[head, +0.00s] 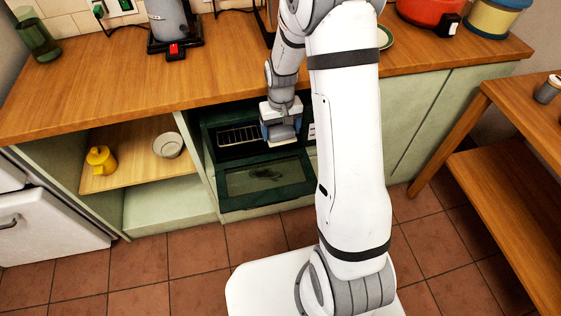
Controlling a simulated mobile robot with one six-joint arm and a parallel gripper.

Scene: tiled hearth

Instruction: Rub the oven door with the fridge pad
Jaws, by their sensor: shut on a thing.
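The oven door (266,198) is dark green with a glass window and hangs open at the front of the oven (238,135). A dark smudge (262,173) shows on its window. My gripper (282,130) is shut on a small greyish pad (284,133), which I take to be the fridge pad. The gripper partly hides it. The pad is in front of the oven opening, above the right part of the door in the picture. I cannot tell whether it touches the door.
A wooden counter (110,85) runs above the oven. A yellow jug (101,160) and a pale bowl (168,146) stand on the open shelf to the left. A white fridge (50,215) is at far left and a wooden table (520,110) at right. Tiled floor is clear by the door.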

